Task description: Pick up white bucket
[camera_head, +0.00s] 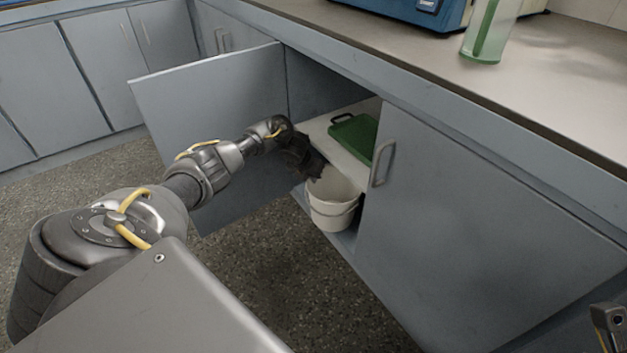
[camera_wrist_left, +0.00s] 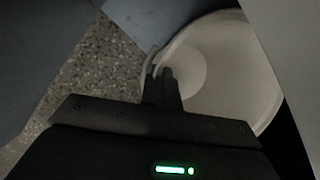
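The white bucket (camera_head: 334,211) stands upright in the open cabinet, at the front edge of its floor. My left gripper (camera_head: 316,172) reaches in from the left at the bucket's rim. In the left wrist view the bucket (camera_wrist_left: 235,75) is seen from above and looks empty. The fingers of my left gripper (camera_wrist_left: 160,88) are close together there, with the bucket's rim between them. The exact contact is dark and hard to see. A part of my right arm shows at the lower right edge; its gripper does not show.
The open cabinet door (camera_head: 215,110) stands behind my left arm. A closed door (camera_head: 490,210) is to the right of the bucket. A green tray-like object (camera_head: 355,135) lies on a white shelf above it. The countertop (camera_head: 400,55) overhangs. The speckled floor (camera_head: 280,270) is clear.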

